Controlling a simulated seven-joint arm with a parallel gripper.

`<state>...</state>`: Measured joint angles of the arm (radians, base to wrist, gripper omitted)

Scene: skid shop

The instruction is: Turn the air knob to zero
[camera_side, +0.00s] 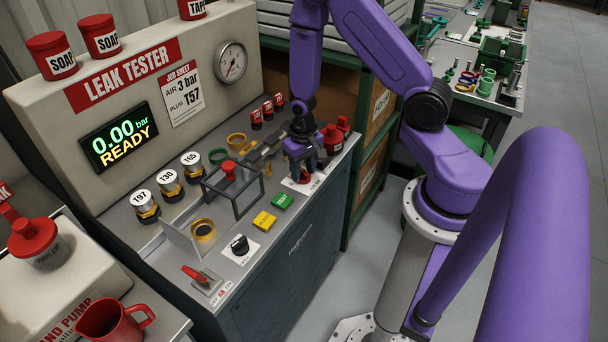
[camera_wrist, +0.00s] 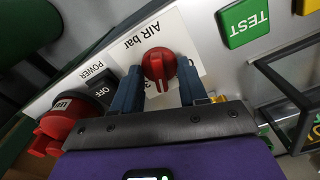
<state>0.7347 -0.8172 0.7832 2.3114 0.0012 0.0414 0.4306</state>
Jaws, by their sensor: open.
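The red air knob (camera_wrist: 158,65) sits on a white label reading "AIR bar" in the wrist view. My gripper (camera_wrist: 158,75) is open, with one blue-grey finger on either side of the knob; I cannot tell whether they touch it. The scale numbers are mostly hidden by the fingers and the knob, so its setting is unclear. In the side view my gripper (camera_side: 303,162) points down at the right end of the leak tester's panel, over the knob (camera_side: 304,178), which is mostly hidden.
A green TEST button (camera_wrist: 245,17) lies on the other side. The clear guard box (camera_side: 237,190) is nearby. The display (camera_side: 119,137) reads 0.00 bar READY. A job sheet (camera_side: 182,95) says AIR 3 bar.

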